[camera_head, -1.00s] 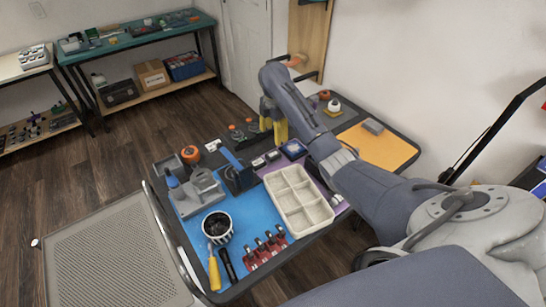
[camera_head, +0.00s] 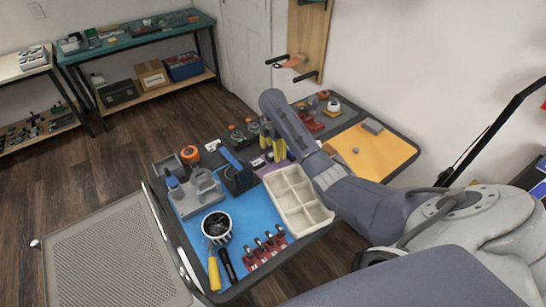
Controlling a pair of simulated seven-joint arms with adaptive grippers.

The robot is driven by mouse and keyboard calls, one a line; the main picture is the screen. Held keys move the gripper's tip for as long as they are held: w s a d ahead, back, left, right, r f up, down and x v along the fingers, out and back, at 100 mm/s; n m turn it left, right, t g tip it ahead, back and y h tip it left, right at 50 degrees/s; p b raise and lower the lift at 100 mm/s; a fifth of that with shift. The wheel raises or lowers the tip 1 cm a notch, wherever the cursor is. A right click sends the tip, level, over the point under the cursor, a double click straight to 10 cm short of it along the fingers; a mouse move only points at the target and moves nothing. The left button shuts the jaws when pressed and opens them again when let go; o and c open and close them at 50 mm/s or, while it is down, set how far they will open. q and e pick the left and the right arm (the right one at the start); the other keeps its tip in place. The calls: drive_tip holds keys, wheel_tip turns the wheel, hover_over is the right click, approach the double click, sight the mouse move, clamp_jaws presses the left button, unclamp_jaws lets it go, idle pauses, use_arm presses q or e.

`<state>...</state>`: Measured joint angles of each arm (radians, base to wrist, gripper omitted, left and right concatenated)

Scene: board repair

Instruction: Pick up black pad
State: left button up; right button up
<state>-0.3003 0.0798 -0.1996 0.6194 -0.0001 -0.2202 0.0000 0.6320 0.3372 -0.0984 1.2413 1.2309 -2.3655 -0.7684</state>
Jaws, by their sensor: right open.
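My right gripper (camera_head: 273,153) has yellow fingers and is open. It points down over the middle of the workbench, just above a group of small dark pieces. One small dark piece with a light mark (camera_head: 258,162) lies just left of the fingertips. I cannot tell for certain which dark piece is the black pad. The fingers and arm hide part of this spot. No object shows between the fingers. My left gripper is not in view.
A white divided tray (camera_head: 297,206) stands close in front of the gripper. The orange mat (camera_head: 380,150) is mostly clear.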

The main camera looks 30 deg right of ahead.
drive_tip(key=shift+f, duration=1.3)
drive_tip(key=c, duration=1.1)
